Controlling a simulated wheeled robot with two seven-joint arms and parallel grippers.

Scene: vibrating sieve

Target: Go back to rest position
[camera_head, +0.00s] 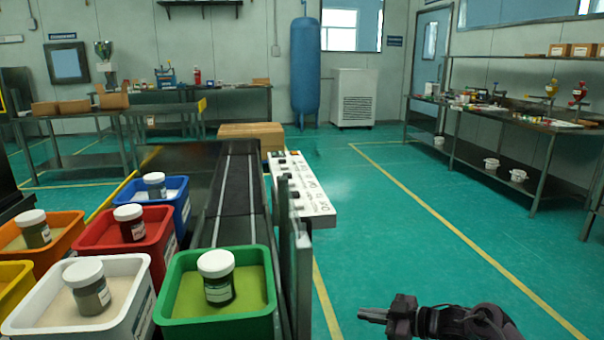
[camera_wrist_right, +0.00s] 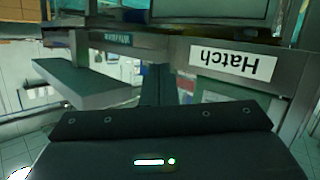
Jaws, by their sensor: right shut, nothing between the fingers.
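My right gripper (camera_head: 372,315) shows at the lower right of the head view. It is shut and empty, held over the green floor to the right of the machine and apart from it. Part of my right arm shows behind it at the bottom edge. My left gripper is in neither view. The right wrist view shows a dark body filling the lower half and a grey metal frame with an upside-down "Hatch" label (camera_wrist_right: 223,63). The fingertips cannot be made out there.
Coloured bins, including a green one (camera_head: 172,325) and a white one (camera_head: 135,325), hold lidded jars at the lower left. A dark conveyor (camera_head: 236,190) and a white control panel (camera_head: 303,190) stand right of them. A workbench (camera_head: 470,135) lines the right wall. The floor (camera_head: 400,220) between is clear.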

